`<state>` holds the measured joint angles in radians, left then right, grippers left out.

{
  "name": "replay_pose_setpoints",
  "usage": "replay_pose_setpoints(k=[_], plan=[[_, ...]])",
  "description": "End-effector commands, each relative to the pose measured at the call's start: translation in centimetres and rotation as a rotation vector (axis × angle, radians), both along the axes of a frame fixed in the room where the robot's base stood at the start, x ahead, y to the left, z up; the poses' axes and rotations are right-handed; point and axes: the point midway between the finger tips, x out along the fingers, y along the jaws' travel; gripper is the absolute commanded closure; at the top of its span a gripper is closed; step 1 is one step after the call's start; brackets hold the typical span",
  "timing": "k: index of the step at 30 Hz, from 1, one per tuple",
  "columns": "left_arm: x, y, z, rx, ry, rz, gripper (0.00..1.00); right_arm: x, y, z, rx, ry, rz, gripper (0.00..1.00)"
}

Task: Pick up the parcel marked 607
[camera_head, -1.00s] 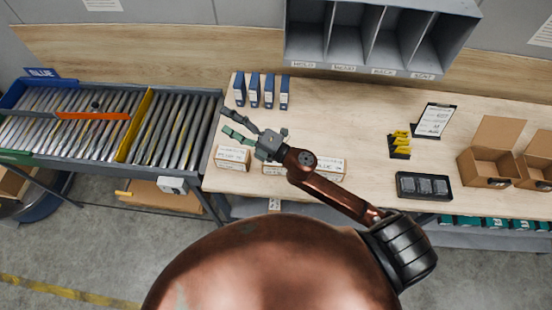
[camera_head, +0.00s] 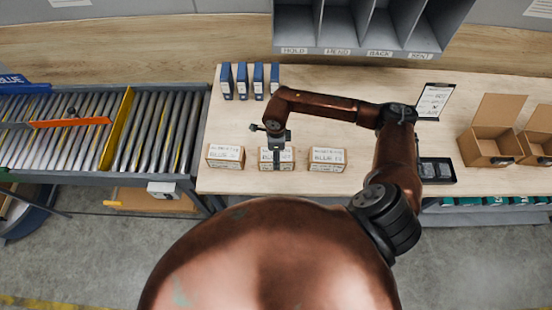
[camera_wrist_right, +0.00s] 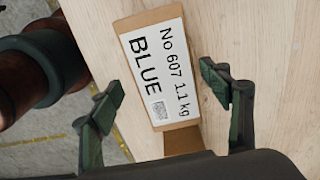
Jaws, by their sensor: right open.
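The parcel marked 607 (camera_wrist_right: 158,75) is a brown box with a white label reading "No 607 1.1 kg BLUE" in the right wrist view. In the head view the middle parcel (camera_head: 264,160) of a row of three lies beneath my right gripper (camera_head: 279,153), partly hidden by it. In the right wrist view my right gripper (camera_wrist_right: 163,90) is open, its fingers apart on either side of the parcel. Bare wood shows between each finger and the box, and I cannot tell the fingertips' height over the table. My left gripper is out of view.
Similar parcels stand left (camera_head: 226,156) and right (camera_head: 327,159) of the middle one, with small gaps. Blue boxes (camera_head: 242,82) stand behind. A roller conveyor (camera_head: 150,130) is at the left. A black tray (camera_head: 440,172) and open cartons (camera_head: 486,148) are at the right.

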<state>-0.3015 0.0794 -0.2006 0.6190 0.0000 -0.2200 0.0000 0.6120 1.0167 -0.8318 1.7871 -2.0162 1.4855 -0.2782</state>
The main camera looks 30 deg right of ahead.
Motion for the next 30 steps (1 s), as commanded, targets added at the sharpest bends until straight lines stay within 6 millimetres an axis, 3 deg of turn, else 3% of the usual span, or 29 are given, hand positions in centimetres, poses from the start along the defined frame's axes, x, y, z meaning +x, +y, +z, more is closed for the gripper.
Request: replay_pose_setpoints(k=[15,23,30], plan=[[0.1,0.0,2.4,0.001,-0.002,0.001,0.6,0.4,-0.3,-6.0,0.005,0.001,-0.002,0.29],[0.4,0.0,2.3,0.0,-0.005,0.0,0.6,0.4,-0.4,-6.4,0.004,0.0,-0.001,0.29],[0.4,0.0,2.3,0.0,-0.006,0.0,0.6,0.4,-0.4,-6.3,0.004,0.0,-0.001,0.44]])
